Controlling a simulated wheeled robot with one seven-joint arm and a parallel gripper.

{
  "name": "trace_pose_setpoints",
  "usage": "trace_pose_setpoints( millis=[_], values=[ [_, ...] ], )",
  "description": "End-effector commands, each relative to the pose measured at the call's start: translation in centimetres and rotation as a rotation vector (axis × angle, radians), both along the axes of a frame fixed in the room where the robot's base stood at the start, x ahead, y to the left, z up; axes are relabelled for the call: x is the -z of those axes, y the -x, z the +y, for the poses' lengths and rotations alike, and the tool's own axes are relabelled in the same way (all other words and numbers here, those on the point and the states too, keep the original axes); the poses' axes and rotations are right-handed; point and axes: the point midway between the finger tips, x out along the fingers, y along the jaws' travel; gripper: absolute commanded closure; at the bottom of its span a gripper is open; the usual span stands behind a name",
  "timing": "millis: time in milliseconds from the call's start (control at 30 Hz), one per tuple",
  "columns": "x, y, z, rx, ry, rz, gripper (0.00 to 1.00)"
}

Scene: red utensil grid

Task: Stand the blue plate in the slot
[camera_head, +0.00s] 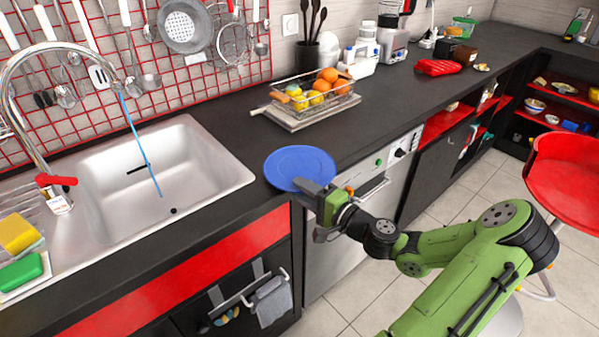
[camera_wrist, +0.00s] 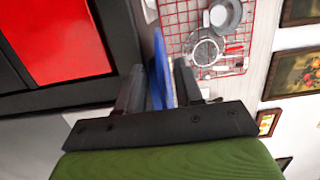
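The round blue plate (camera_head: 300,163) is roughly level at the counter's front edge, right of the sink, partly past that edge. I cannot tell whether it rests on the counter or hovers just above it. My gripper (camera_head: 312,190) is at the plate's near rim, with one dark finger over its upper face. In the wrist view the plate (camera_wrist: 160,65) shows nearly edge-on between the two fingers of my gripper (camera_wrist: 160,85). I cannot make out the slot.
The sink (camera_head: 165,165) and its tap (camera_head: 25,100) are at the left. A wire basket of fruit (camera_head: 312,100) stands on a board behind the plate. The red utensil grid (camera_head: 120,50) is on the wall. Dark counter (camera_head: 235,125) between sink and basket is clear.

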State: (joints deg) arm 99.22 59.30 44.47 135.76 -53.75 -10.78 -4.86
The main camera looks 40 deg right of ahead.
Motion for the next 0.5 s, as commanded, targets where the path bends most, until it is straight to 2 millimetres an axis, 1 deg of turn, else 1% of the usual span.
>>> trace_pose_setpoints(
  millis=[33,100,267,367,500],
  values=[
    [0.04,-0.6,0.12,-0.001,0.002,-0.001,0.64],
    [0.01,-0.91,0.15,0.001,0.001,0.0,0.64],
    [-0.06,-0.88,0.12,0.001,0.0,0.0,0.64],
    [-0.06,-0.87,0.13,0.001,0.0,0.0,0.78],
    [-0.06,-0.86,0.12,0.001,0.001,0.0,1.0]
  ],
)
